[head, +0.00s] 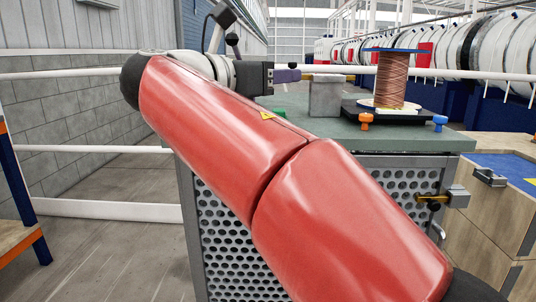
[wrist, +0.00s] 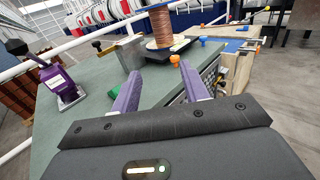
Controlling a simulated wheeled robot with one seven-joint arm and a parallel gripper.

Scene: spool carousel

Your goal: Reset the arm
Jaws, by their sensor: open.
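My gripper (wrist: 158,70) is open, its two purple fingers apart with nothing between them. In the head view my gripper (head: 287,75) shows from the side above the green-topped bench (head: 300,113), left of a grey block (head: 325,97). My red arm crosses the middle of the head view and hides part of the bench. A copper wire spool (head: 392,80) with a blue top flange stands upright on a dark base, right of the block. The spool also shows in the wrist view (wrist: 160,28), ahead of the fingers.
An orange knob (head: 366,121) and a blue knob (head: 439,122) sit near the bench's front edge. A purple device (wrist: 62,82) stands at the bench's left in the wrist view. A small green object (wrist: 113,91) lies by the left finger. White rails (head: 90,149) run behind.

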